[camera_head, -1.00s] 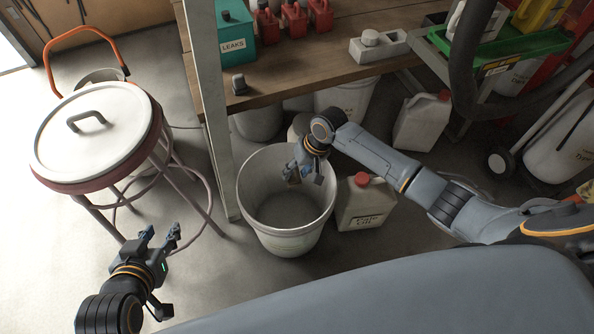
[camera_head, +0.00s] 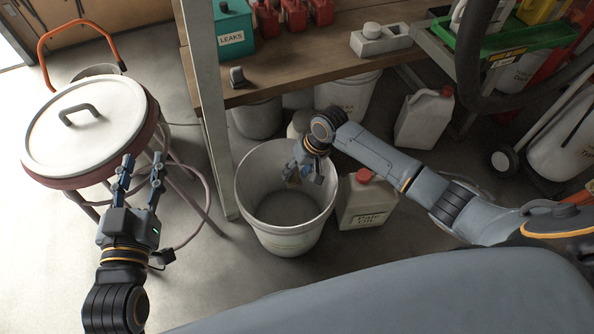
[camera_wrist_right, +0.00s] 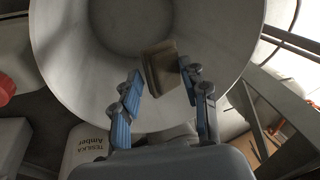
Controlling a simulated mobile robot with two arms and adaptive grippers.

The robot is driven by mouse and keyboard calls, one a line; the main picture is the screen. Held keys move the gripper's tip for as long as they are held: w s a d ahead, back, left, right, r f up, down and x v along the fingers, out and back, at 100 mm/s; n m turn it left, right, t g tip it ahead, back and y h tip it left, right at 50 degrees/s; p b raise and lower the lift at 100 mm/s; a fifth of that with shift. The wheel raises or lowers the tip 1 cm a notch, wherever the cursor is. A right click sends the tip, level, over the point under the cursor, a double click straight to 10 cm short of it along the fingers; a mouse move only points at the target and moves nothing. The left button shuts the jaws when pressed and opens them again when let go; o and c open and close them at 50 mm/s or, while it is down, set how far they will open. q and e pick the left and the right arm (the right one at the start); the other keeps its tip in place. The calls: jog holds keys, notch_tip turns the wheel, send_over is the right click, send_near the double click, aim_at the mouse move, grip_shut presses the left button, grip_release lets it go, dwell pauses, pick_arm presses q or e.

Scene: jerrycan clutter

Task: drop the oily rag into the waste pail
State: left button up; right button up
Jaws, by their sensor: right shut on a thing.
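The waste pail appears to be the open white bucket (camera_head: 262,222) on the floor at the middle of the head view. Its inside (camera_wrist_right: 120,25) fills the upper part of the right wrist view and looks empty. My right gripper (camera_head: 305,178) is over the pail's mouth, near its far right rim. It is shut on a small brownish piece, the oily rag (camera_wrist_right: 160,68), which shows between and beyond the fingertips. My left gripper (camera_head: 142,162) is open and empty, fingers pointing away, in front of the round white lid (camera_head: 65,135) on a stool.
A jerrycan with a red cap (camera_head: 362,205) stands right of the pail. A grey post (camera_head: 212,110) rises behind the pail's left side. A wooden bench (camera_head: 290,75) with red cans and a teal box (camera_head: 234,30) is behind.

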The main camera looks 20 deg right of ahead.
dwell(0.3)
jog(key=o, duration=1.2)
jog(key=v, duration=1.2)
